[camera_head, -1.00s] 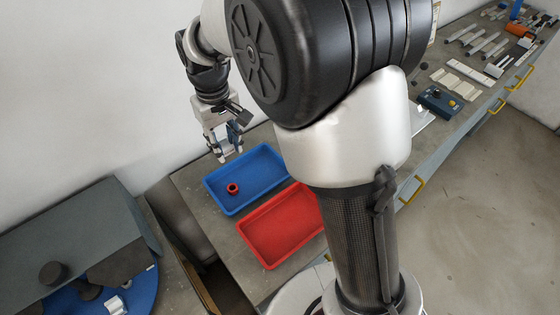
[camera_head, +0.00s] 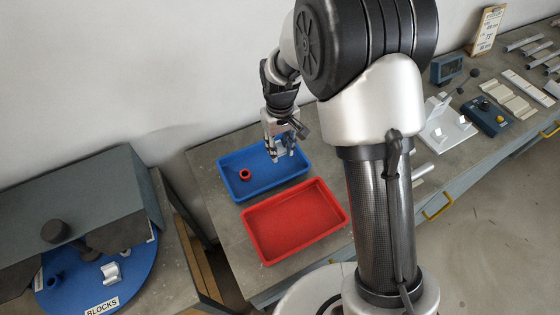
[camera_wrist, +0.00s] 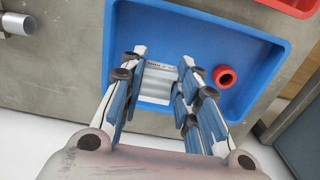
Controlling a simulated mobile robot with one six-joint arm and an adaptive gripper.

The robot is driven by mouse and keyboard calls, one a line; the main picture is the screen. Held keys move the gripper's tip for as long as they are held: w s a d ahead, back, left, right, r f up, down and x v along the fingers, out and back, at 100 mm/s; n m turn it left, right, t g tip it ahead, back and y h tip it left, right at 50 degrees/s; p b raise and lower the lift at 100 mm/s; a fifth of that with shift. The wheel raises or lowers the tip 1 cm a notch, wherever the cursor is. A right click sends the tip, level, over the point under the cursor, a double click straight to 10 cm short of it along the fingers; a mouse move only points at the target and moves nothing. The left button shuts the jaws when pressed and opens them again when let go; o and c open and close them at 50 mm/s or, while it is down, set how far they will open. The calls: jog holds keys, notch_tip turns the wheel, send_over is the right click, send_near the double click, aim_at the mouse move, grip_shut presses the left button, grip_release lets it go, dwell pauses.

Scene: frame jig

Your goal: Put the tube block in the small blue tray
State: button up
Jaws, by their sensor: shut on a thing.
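The blue tray (camera_head: 240,191) lies on the grey bench behind the red tray and also shows in the wrist view (camera_wrist: 205,40). My gripper (camera_head: 284,156) is over the back right part of the blue tray, pointing down. In the wrist view my gripper (camera_wrist: 163,62) is shut on a silver-grey block (camera_wrist: 158,86), which I take to be the tube block. The block appears over the tray floor; I cannot tell whether it touches it. In the head view the fingers mostly hide the block.
A red ring (camera_head: 245,174) sits in the left part of the blue tray. The red tray (camera_head: 262,258) is empty, in front. A blue turntable (camera_head: 130,282) labelled BLOCKS holds a silver piece at left. Fixtures and parts line the bench at right.

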aim_at(280, 166)
jog(key=shift+f+b, duration=0.55)
jog(key=shift+f, duration=2.4)
jog(key=shift+f, duration=0.25)
jog(key=o, duration=1.1)
jog(key=shift+r, duration=0.1)
jog(key=shift+c, duration=0.2)
